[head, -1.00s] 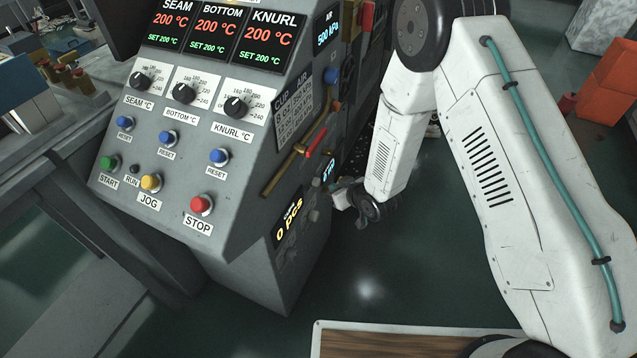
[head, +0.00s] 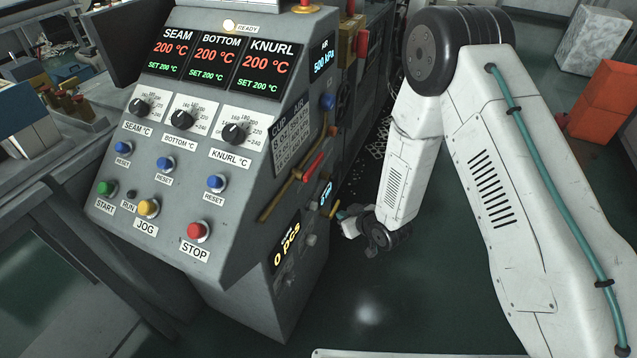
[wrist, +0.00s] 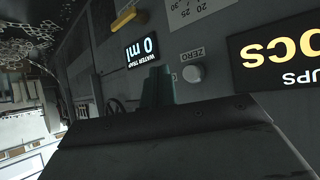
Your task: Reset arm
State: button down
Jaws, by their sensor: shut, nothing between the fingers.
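My arm reaches down on the right side of the head view. My gripper (head: 343,219) is small and partly hidden there, close to the right side of the grey control cabinet (head: 245,235). In the wrist view the gripper's fingertips (wrist: 157,84) show as a dark greenish shape held together, with nothing seen between them. They point toward the cabinet panel, near the white ZERO button (wrist: 193,73) and the "0 ml" water trap display (wrist: 142,50). I cannot tell the exact gap to the panel.
The cabinet front carries three knobs, RESET buttons and a red STOP button (head: 198,230). A red-handled lever (head: 313,166) is on its side. Orange boxes (head: 606,98) stand at the back right. A workbench (head: 45,165) is at the left. The green floor in front is clear.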

jog(key=s+d+m+g+h, duration=0.1)
jog(key=s+d+g+h, duration=0.4)
jog(key=s+d, duration=0.3)
jog(key=s+d+r+m+g+h, duration=0.1)
jog(key=s+d+r+g, duration=0.15)
jog(key=r, duration=0.55)
jog(key=s+d+r+m+g+h, duration=0.15)
jog(key=s+d+r, duration=0.25)
jog(key=r, duration=0.4)
jog(key=s+d+r+m+g, duration=0.1)
jog(key=s+d+r, duration=0.25)
jog(key=r, duration=0.45)
jog(key=s+d+r+m+t, duration=0.1)
jog(key=s+d+r, duration=0.1)
jog(key=s+r, duration=0.6)
jog(key=s+d+r+m+t, duration=0.2)
jog(key=s+r, duration=0.5)
jog(key=r, duration=0.4)
jog(key=shift+s+d+r+y, duration=0.2)
jog(key=shift+s+d+y, duration=0.2)
jog(key=shift+d, duration=0.25)
jog(key=shift+m, duration=0.25)
